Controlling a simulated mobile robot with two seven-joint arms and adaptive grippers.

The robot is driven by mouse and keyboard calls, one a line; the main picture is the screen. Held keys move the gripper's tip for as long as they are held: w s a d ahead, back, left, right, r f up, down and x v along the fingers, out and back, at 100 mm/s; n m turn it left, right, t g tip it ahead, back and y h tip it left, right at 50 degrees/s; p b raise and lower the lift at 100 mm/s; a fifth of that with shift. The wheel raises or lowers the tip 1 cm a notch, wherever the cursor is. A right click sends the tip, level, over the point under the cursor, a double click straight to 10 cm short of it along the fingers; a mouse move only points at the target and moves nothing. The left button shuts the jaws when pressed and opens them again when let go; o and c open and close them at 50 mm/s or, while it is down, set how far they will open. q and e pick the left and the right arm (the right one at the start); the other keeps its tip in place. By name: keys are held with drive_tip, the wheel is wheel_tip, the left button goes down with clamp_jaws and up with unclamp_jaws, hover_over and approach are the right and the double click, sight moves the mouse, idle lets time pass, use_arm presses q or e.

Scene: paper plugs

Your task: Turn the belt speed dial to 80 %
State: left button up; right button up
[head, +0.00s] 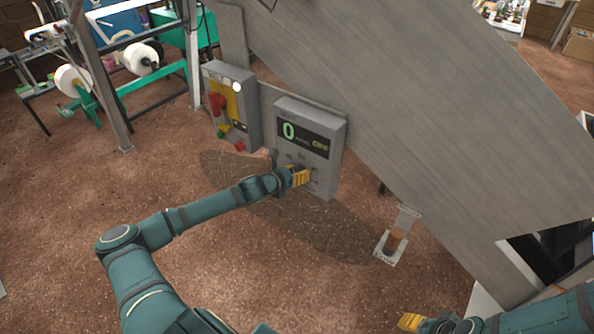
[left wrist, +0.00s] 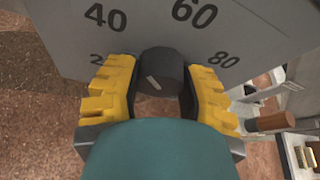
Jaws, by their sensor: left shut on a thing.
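The belt speed dial (left wrist: 165,68) is a dark round knob with a short white mark, seen in the left wrist view. The mark sits slanted on the lower left of its face. Printed numbers 40, 60 and 80 and part of a 2 surround it on a grey panel (left wrist: 140,40). My left gripper (left wrist: 160,90), with yellow fingers, is shut on the dial, one finger on each side. In the head view my left gripper (head: 300,177) covers the dial on the grey display box (head: 335,130), whose screen shows a green 0. My right gripper (head: 409,322) is at the bottom edge, its fingers partly hidden.
A grey box (head: 250,90) with a yellow plate and red and green buttons stands left of the display box. A large grey sloping panel (head: 420,90) rises behind. The floor around my left arm is clear.

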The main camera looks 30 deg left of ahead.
use_arm(q)
drive_tip(key=shift+r+m+y, duration=0.1)
drive_tip(key=shift+m+y, duration=0.4)
drive_tip(key=shift+m, duration=0.2)
drive_tip(key=shift+d+m+y, duration=0.1)
drive_tip(key=shift+m+y, duration=0.2)
drive_tip(key=shift+m, duration=0.3)
drive_tip(key=shift+m+y, duration=0.8)
drive_tip(key=shift+m, duration=0.1)
drive_tip(key=shift+m+t+y+b, duration=0.3)
drive_tip(key=shift+m+y+b, duration=0.35)
drive_tip(key=shift+m, duration=0.35)
drive_tip(key=m+y+b, duration=0.1)
drive_tip(key=m, duration=0.1)
drive_tip(key=m+t+y+b, duration=0.1)
drive_tip(key=m+b, duration=0.1)
drive_tip(key=shift+m+t, duration=0.3)
drive_tip(key=shift+m+t+y+b, duration=0.4)
drive_tip(key=shift+m+b, duration=0.45)
drive_tip(key=shift+m, duration=0.2)
drive_tip(key=shift+m+t+y+b, duration=0.4)
drive_tip(key=shift+m+b, duration=0.45)
drive_tip(key=shift+m, duration=0.2)
